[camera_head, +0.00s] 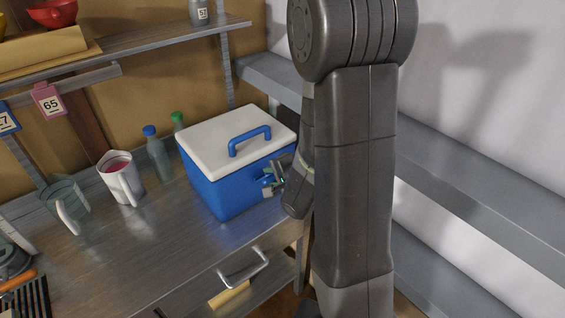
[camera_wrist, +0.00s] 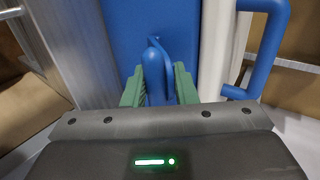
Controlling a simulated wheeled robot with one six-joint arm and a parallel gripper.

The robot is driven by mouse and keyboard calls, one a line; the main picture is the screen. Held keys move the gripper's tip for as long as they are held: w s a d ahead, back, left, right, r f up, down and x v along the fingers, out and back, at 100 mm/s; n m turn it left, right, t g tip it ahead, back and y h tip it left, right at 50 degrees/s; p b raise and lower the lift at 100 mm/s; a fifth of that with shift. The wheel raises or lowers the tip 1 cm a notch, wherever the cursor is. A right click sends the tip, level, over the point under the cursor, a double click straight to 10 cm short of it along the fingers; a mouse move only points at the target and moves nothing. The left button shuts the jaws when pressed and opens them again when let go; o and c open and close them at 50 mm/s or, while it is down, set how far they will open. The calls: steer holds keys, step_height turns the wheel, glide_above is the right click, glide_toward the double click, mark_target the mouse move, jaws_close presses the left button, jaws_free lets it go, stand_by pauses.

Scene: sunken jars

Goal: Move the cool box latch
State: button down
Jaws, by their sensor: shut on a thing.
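The cool box (camera_head: 228,178) is blue with a white lid (camera_head: 220,130) and a blue carry handle (camera_head: 250,138). It stands on the workbench, lid closed. Its blue latch (camera_head: 267,178) is on the side facing my arm. My gripper (camera_head: 274,184) is at that side, partly hidden by my arm. In the wrist view the green fingers of my gripper (camera_wrist: 159,88) are shut on the blue latch (camera_wrist: 154,72), one on each side. The box's blue wall (camera_wrist: 130,30) and handle (camera_wrist: 268,50) also show there.
Two bottles (camera_head: 157,152) stand close behind the cool box at left. A jug with red contents (camera_head: 121,178) and a clear jug (camera_head: 66,204) stand further left. A drawer handle (camera_head: 245,268) sticks out below the bench's front edge. A grey shelf (camera_head: 460,190) runs along the right wall.

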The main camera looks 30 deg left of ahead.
steer(key=shift+w+a+r+p, duration=0.25)
steer(key=shift+a+r+p, duration=0.3)
steer(key=shift+a+p, duration=0.05)
steer(key=shift+w+a+r+p, duration=0.25)
steer(key=shift+a+r+p, duration=0.25)
steer(key=shift+a+p, duration=0.05)
steer(key=shift+a+r, duration=0.15)
stand_by(1.1)
steer(key=c, duration=1.4)
jaws_free()
steer(key=shift+f, duration=0.25)
steer(key=shift+r, duration=0.15)
